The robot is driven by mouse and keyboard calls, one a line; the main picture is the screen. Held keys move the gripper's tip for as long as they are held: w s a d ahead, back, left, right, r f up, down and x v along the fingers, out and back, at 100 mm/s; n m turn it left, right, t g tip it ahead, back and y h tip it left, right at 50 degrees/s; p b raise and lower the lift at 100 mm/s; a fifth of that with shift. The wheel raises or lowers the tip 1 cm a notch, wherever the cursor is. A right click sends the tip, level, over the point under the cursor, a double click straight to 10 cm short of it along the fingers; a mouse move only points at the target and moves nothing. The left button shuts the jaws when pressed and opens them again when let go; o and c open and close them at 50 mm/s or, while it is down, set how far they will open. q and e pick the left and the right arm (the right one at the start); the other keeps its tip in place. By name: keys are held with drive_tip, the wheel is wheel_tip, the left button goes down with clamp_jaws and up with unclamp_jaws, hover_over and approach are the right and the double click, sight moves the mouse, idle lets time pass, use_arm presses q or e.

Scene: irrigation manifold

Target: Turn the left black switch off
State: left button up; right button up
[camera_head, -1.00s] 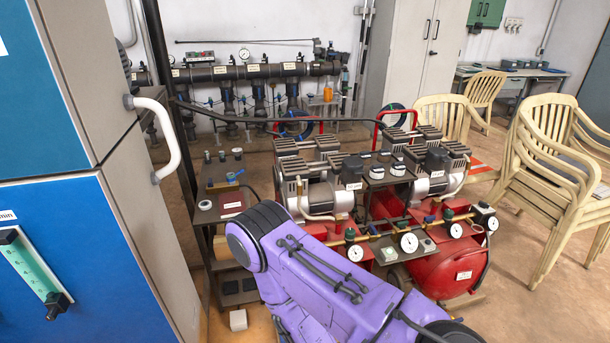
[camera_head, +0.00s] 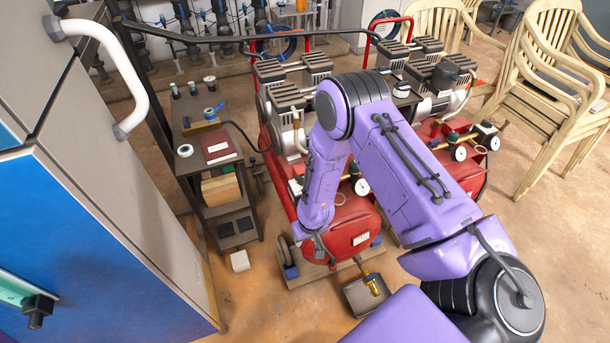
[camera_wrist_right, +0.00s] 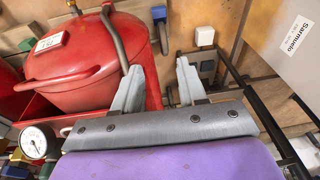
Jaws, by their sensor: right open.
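Two compressors with red tanks stand side by side. The right one's black switch box (camera_head: 445,76) shows in the head view beyond my arm. The place of the left compressor's black box is covered by my purple right arm, so I cannot see the left switch or its setting. My right gripper (camera_head: 318,250) points down in front of the left red tank (camera_head: 352,232). In the right wrist view its jaws (camera_wrist_right: 160,72) are open and empty, with the red tank (camera_wrist_right: 75,65) beside the left finger. My left gripper is not in view.
A cart (camera_head: 207,172) with a red-brown book and tape stands left of the compressors. A white cube (camera_head: 240,261) lies on the floor. A cabinet handle (camera_head: 108,62) juts out at left. Stacked chairs (camera_head: 555,90) stand at right. A pressure gauge (camera_wrist_right: 37,142) is near my wrist.

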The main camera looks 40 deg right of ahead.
sight(303, 179)
drive_tip(key=w+d+r+n, duration=0.1)
drive_tip(key=w+r, duration=0.1)
drive_tip(key=w, duration=0.1)
drive_tip(key=w+d+r+n, duration=0.1)
drive_tip(key=w+r, duration=0.1)
drive_tip(key=w, duration=0.2)
drive_tip(key=w+d+r+g+b, duration=0.1)
drive_tip(key=w+d+r, duration=0.1)
drive_tip(key=w, duration=0.2)
drive_tip(key=shift+r+n, duration=0.3)
drive_tip(key=shift+n, duration=0.1)
drive_tip(key=w+d+r+n+g, duration=0.1)
drive_tip(key=w+d+r, duration=0.15)
drive_tip(key=r, duration=0.25)
drive_tip(key=w+d+r+n, duration=0.2)
drive_tip(key=d+r, duration=0.2)
drive_tip(key=r, duration=0.1)
wheel_tip(303, 179, down, 9)
drive_tip(key=shift+w+a+f+b, duration=0.1)
drive_tip(key=shift+w+a+b, duration=0.05)
drive_tip(key=shift+b, duration=0.35)
drive_tip(key=shift+f, duration=0.4)
clamp_jaws()
